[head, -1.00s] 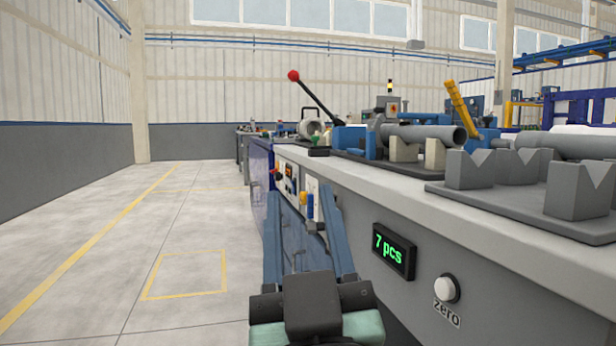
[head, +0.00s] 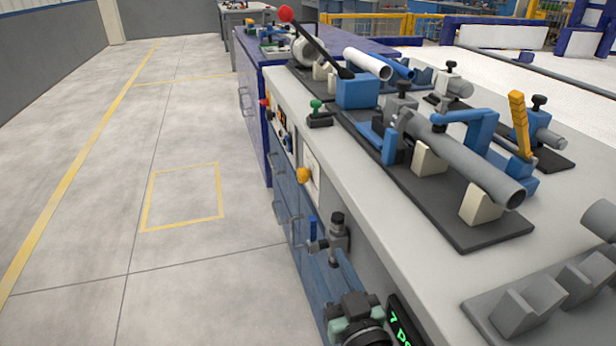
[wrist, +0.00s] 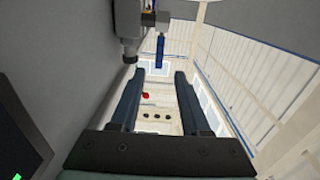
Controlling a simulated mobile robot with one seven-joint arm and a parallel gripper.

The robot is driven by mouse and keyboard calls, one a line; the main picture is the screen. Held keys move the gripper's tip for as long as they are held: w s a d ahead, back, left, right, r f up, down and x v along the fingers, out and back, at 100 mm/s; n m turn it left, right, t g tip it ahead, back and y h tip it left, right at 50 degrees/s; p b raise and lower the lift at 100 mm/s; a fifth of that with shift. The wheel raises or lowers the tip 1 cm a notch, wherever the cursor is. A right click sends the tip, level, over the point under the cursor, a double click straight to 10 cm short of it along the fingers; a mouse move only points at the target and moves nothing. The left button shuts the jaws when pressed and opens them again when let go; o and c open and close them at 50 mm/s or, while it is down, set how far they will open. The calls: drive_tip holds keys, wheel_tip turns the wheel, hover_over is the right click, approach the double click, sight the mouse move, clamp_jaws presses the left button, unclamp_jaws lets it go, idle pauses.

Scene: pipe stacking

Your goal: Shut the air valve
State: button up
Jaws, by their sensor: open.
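The air valve appears to be the grey fitting with a black cap (head: 336,238) on the front of the bench. A short blue lever (head: 312,228) stands out on its left side and looks upright. In the wrist view the grey fitting (wrist: 130,30) and the blue lever (wrist: 160,52) show at the top, just beyond the fingertips. My gripper (head: 320,256) is low beside the bench front, its two blue fingers reaching toward the valve. In the wrist view my gripper (wrist: 157,74) is open, with nothing held between the fingers. Whether a finger touches the lever cannot be told.
A yellow knob (head: 303,176) sits on the bench front, beyond the valve. The counter display (head: 402,330) is close to my wrist. A clamped grey pipe (head: 465,165) and a red-knobbed lever (head: 285,13) are on the bench. The floor at left (head: 110,230) is clear.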

sight(313, 237)
drive_tip(key=b+x, duration=0.1)
drive_tip(key=x, duration=1.2)
drive_tip(key=shift+f, duration=0.15)
drive_tip(key=shift+c, duration=0.3)
clamp_jaws()
drive_tip(key=shift+b, duration=0.3)
idle(0.6)
